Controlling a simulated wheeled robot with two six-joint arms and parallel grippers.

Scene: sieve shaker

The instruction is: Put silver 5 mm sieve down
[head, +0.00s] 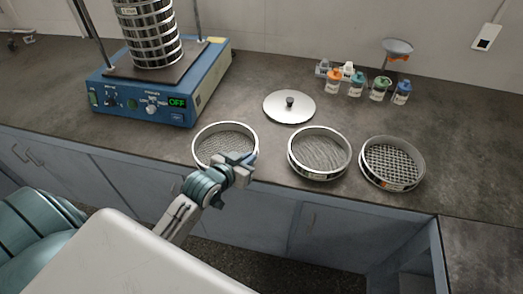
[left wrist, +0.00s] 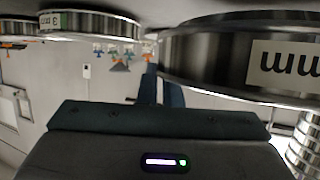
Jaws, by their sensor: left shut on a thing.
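A round silver sieve (head: 222,139) with a mesh floor is at the bench's front edge, left of two others. My left gripper (head: 243,165) is shut on its near right rim. In the left wrist view, which is upside down, the fingers (left wrist: 160,88) meet the wall of this sieve (left wrist: 215,58). Its label shows "mm"; the number is out of frame. The sieve looks level, at or very near the bench top; I cannot tell if it touches. My right gripper is not in view.
A middle sieve (head: 319,153) and a coarse-mesh sieve (head: 393,163) stand to the right. A silver lid (head: 289,107) lies behind. The blue shaker (head: 150,95) carries a sieve stack (head: 150,35). Small bottles (head: 356,84) and a funnel (head: 397,47) stand at the back.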

